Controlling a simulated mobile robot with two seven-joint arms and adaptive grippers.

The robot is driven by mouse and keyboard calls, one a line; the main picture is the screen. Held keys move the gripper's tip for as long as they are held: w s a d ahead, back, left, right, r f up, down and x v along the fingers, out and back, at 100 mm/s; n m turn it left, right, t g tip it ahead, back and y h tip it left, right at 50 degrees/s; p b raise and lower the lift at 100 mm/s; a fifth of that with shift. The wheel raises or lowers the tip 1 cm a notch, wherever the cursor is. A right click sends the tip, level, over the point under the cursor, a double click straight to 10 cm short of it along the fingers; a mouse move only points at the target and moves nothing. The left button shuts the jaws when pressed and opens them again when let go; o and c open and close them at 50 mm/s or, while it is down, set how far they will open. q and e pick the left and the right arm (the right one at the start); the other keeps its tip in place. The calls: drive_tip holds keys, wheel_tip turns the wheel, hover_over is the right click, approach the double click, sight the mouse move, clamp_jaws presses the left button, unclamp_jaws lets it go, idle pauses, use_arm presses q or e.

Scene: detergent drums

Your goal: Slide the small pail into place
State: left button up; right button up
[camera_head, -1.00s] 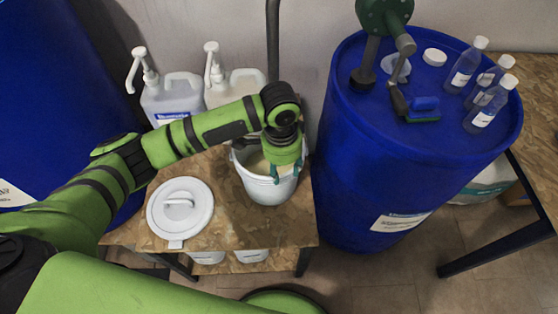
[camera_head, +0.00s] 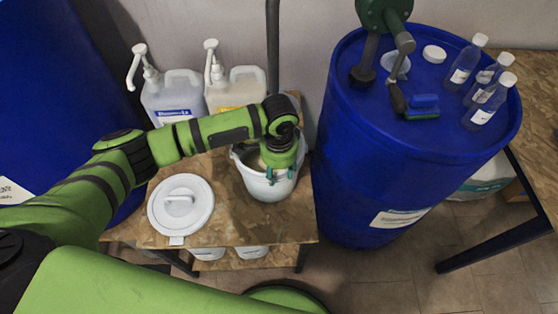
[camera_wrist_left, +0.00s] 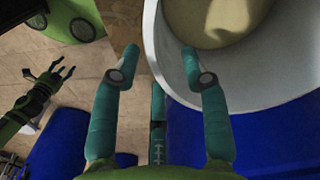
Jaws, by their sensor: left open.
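The small white pail (camera_head: 266,188) stands on the brown wooden table (camera_head: 235,225), next to the big blue drum. Pale tan contents show inside it. My left gripper (camera_head: 281,176) is over the pail's right side, pointing down, and hides part of its rim. In the left wrist view the two teal fingers (camera_wrist_left: 161,55) are apart. The pail's white wall (camera_wrist_left: 290,82) shows at the right; its edge passes between the fingertips, with one finger overlapping the pail. Contact is unclear. My right gripper (camera_wrist_left: 47,85) shows small at the left of the wrist view; its jaw state is unclear.
A round white lid (camera_head: 181,207) lies left of the pail. Two pump jugs (camera_head: 174,98) (camera_head: 237,90) stand behind. The blue drum (camera_head: 385,160) stands close at the right, with several bottles and a brush (camera_head: 424,107) on top. Another blue drum (camera_head: 60,90) stands left.

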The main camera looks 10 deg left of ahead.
use_arm(q)
drive_tip(key=shift+f, duration=0.85)
use_arm(e)
drive_tip(key=shift+r, duration=0.1)
use_arm(q)
clamp_jaws()
